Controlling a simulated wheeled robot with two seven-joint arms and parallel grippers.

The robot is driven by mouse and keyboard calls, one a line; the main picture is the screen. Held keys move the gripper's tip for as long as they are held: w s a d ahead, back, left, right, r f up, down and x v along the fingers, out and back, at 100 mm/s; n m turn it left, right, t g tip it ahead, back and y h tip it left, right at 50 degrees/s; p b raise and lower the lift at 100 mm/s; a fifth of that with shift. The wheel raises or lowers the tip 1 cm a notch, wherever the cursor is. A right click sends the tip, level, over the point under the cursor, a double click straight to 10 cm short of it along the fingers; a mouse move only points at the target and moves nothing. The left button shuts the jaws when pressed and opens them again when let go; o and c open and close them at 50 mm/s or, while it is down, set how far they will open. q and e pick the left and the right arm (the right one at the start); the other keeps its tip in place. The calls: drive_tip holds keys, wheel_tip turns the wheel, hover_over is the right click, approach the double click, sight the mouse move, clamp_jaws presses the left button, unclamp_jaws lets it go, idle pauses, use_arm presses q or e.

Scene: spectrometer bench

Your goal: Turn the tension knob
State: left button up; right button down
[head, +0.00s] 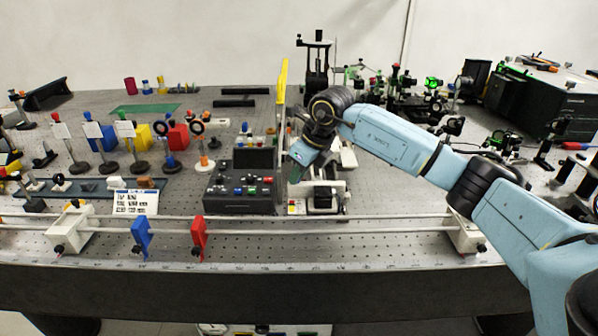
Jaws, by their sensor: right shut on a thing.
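My right arm reaches in from the right, and its wrist bends down at the middle of the bench. My right gripper (294,176) points down and to the left, at the left side of a white and black instrument (324,198). It is shut on a small part there, which I take to be the tension knob. The knob itself is hidden by the gripper and wrist, so its angle cannot be told. My left gripper is not in view.
A dark control box (240,190) with coloured buttons stands close left of the gripper. A yellow upright plate (282,92) rises behind it. A long rail with a blue holder (141,237) and a red holder (199,238) runs along the front. Optics crowd the bench's right side.

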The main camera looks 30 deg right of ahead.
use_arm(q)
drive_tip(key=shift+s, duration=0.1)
use_arm(e)
drive_tip(key=shift+d+n, duration=0.1)
drive_tip(key=shift+n, duration=0.5)
drive_tip(key=shift+y, duration=0.3)
drive_tip(key=c, duration=1.6)
unclamp_jaws()
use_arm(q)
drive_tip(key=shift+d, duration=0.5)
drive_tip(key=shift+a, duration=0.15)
